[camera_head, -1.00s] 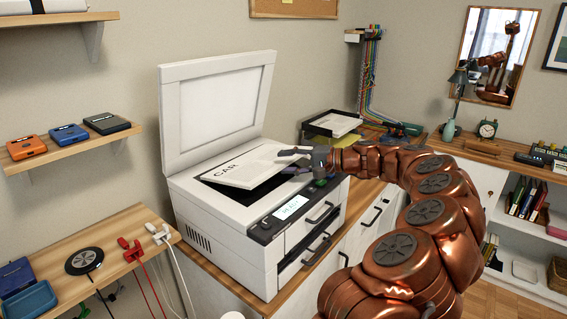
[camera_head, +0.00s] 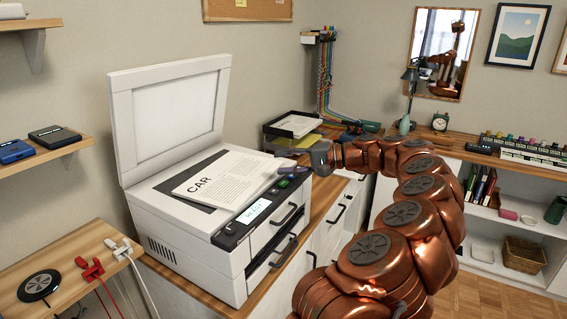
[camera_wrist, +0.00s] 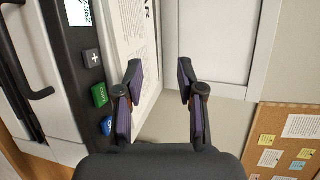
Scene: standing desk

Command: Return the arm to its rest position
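My copper-coloured arm reaches in from the lower right of the head view. My gripper (camera_head: 277,166) is at the right end of the white printer (camera_head: 190,245), beside the control panel. In the wrist view my gripper (camera_wrist: 158,80) has its two purple-padded fingers apart, with nothing clamped between them. A white sheet headed "CAR" (camera_head: 225,178) lies on the scanner bed under the raised lid (camera_head: 172,115). Its edge shows just beyond the fingers in the wrist view (camera_wrist: 135,45). Whether a finger touches the sheet is unclear.
A black paper tray (camera_head: 292,124) stands behind the printer near hanging coloured cables (camera_head: 325,80). Wall shelves and a side table (camera_head: 75,250) are at left. Floor shows at lower right.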

